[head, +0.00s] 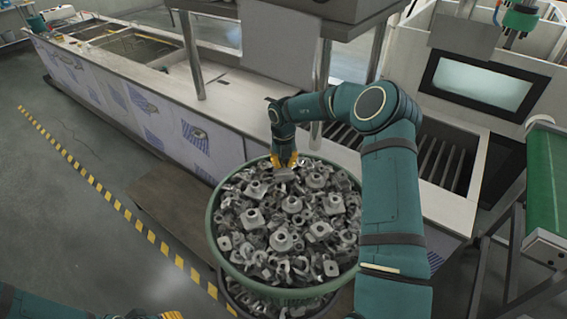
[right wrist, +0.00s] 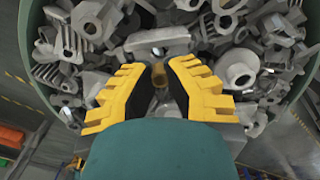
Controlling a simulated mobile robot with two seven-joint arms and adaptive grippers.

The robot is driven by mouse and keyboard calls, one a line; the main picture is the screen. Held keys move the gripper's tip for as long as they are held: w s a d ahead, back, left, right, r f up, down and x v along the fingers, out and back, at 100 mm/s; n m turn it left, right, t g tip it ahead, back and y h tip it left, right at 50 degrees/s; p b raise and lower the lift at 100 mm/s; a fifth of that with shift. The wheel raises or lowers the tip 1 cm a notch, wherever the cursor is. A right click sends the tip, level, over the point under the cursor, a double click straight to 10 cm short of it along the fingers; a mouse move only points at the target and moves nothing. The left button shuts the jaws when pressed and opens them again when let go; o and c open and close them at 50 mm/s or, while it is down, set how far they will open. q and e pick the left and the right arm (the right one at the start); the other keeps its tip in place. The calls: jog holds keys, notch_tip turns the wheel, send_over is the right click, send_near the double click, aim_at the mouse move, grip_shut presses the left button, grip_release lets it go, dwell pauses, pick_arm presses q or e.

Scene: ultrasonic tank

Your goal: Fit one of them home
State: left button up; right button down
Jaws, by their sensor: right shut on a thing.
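A round green bin (head: 213,235) is heaped with grey cast metal parts (head: 290,225): flanged collars, brackets and finned blocks in mixed poses. My right gripper (head: 284,163) points down at the bin's far side. It is shut on a grey metal part (head: 284,174) at the top of the heap. In the right wrist view, the yellow fingers (right wrist: 162,68) converge over the heap. The held part's shape is mostly hidden there, and I cannot tell whether it is clear of the other parts.
A long white tank bench (head: 130,50) runs behind the bin, with upright posts. A slatted opening (head: 440,160) lies right of my right arm. A dark-framed window (head: 480,82) and a green conveyor (head: 547,180) are farther right. Yellow-black tape marks open floor at left.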

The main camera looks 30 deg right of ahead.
aim_at(283, 163)
jog(key=shift+f+b, duration=0.3)
jog(key=shift+f, duration=0.15)
jog(key=shift+f+p, duration=0.35)
jog(key=shift+f, duration=0.3)
dwell(0.8)
jog(key=c, duration=1)
grip_release()
notch_tip(283, 163, up, 12)
jog(key=shift+a, duration=0.1)
